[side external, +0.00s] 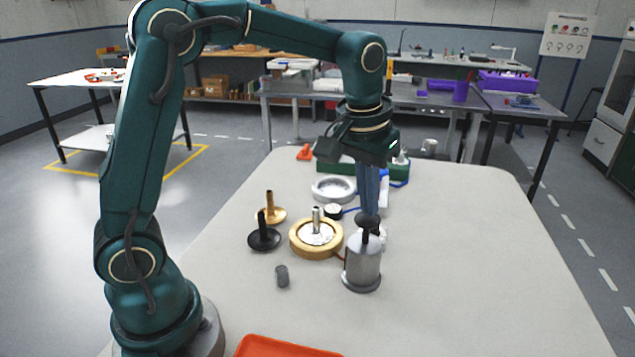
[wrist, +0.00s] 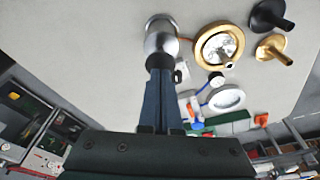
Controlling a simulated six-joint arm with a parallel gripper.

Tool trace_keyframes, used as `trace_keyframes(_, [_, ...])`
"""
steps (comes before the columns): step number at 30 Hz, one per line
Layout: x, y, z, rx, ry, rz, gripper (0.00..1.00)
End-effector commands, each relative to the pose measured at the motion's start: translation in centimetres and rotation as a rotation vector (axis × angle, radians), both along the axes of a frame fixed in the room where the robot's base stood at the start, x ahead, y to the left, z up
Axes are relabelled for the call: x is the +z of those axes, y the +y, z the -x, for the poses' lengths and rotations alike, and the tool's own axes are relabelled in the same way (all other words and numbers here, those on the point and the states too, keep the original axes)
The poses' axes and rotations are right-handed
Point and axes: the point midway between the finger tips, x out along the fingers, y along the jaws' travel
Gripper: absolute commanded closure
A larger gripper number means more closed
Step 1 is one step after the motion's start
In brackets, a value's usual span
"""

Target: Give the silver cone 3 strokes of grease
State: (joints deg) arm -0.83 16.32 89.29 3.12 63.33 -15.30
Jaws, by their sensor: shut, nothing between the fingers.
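The silver cone (side external: 317,227) sits stem-up inside a gold ring housing (side external: 302,252) in the middle of the table. In the wrist view the silver cone (wrist: 225,43) shows inside the gold housing (wrist: 200,52). A silver cylindrical pot (side external: 362,268) stands just right of it, with a dark round piece and short dark stem at its top. My gripper (side external: 370,212) is shut and empty, pointing down directly above the pot. In the wrist view my gripper (wrist: 161,66) overlaps the pot (wrist: 160,32); whether they touch I cannot tell. Any grease is not discernible.
A black cone (side external: 264,238) and a brass cone (side external: 270,213) stand left of the housing. A short dark grey cylinder (side external: 282,276) is in front. A pale ring (side external: 334,189) and green container (side external: 337,169) lie behind. An orange tray (side external: 285,347) is at the front edge. The table's right side is clear.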

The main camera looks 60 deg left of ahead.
Motion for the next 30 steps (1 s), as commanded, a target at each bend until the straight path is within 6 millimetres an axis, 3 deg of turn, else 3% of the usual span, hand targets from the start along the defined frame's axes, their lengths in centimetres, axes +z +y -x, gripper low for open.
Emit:
trace_keyframes(22, [-3.0, 0.0, 0.0, 0.0, 0.002, 0.0, 1.0])
trace_keyframes(30, [-2.8, 0.0, 0.0, 0.0, 0.0, 0.0, 1.0])
